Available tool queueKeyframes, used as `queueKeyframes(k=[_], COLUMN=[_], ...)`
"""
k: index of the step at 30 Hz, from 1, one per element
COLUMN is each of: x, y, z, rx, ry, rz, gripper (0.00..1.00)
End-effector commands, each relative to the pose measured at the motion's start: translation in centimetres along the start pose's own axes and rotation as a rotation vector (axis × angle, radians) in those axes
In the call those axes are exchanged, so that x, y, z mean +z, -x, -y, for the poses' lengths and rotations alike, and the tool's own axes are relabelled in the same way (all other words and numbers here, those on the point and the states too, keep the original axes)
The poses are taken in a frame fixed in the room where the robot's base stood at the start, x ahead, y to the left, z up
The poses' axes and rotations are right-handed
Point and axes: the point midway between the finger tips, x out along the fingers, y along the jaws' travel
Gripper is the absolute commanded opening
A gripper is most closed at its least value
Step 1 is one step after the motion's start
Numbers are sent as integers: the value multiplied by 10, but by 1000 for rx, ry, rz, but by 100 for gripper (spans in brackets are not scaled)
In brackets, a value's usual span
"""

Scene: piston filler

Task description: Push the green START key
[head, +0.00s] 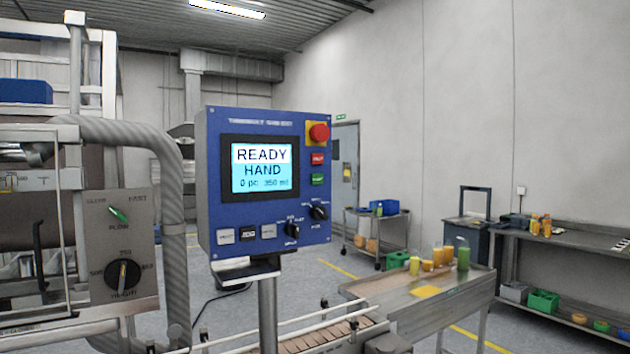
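The blue control panel (215,150) stands on a post in the middle of the head view. Its screen (261,170) reads READY, HAND, 0 pc and 350 ml. A small green key (318,180), its label too small to read, sits on the panel's right side, under a red key (318,159). Above both is a red mushroom button (319,132) on a yellow plate. Two black rotary knobs (292,230) and a row of three small keys (248,234) are below the screen. My gripper is not in view.
A grey box with a green lever (118,214) and a black dial (122,275) is at left, by a thick grey hose (172,180). A conveyor (320,334) runs below the panel to a metal table (390,290) with bottles. Floor shows behind.

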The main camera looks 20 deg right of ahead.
Motion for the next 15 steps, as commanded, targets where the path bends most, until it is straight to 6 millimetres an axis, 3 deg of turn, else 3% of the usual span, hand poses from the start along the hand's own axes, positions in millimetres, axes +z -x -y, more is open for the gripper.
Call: queueKeyframes(k=[9,15], x=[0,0], y=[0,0], z=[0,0], rx=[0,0], ry=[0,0], rz=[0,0], gripper=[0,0])
